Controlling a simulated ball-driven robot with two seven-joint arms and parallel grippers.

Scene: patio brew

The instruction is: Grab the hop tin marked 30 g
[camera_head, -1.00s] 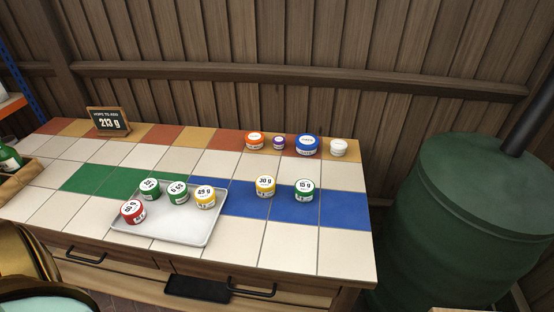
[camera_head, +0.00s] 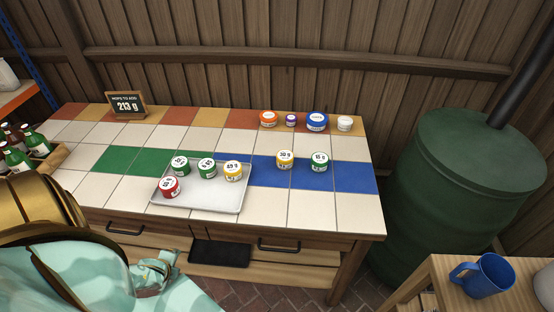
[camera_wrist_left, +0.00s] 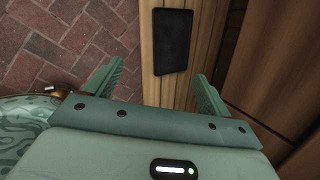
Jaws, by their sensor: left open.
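The hop tin marked 30 g (camera_head: 285,159) is yellow with a white lid label. It stands upright on the blue tiles, left of a green tin marked 15 g (camera_head: 319,161) and apart from it. A grey tray (camera_head: 213,202) to its left holds several tins, among them a yellow one (camera_head: 233,171) and a red one (camera_head: 169,187). My left gripper (camera_wrist_left: 158,82) is open and empty in the left wrist view, over the bench's lower shelf and brick floor. My left arm shows at lower left of the head view. My right gripper is in neither view.
An orange tin (camera_head: 268,119), a small purple one (camera_head: 291,120), a blue one (camera_head: 317,122) and a white one (camera_head: 344,123) stand along the back edge. A sign (camera_head: 126,105) reads 213 g. Bottles (camera_head: 17,158) stand left, a green barrel (camera_head: 459,190) right, a blue mug (camera_head: 484,275) lower right.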

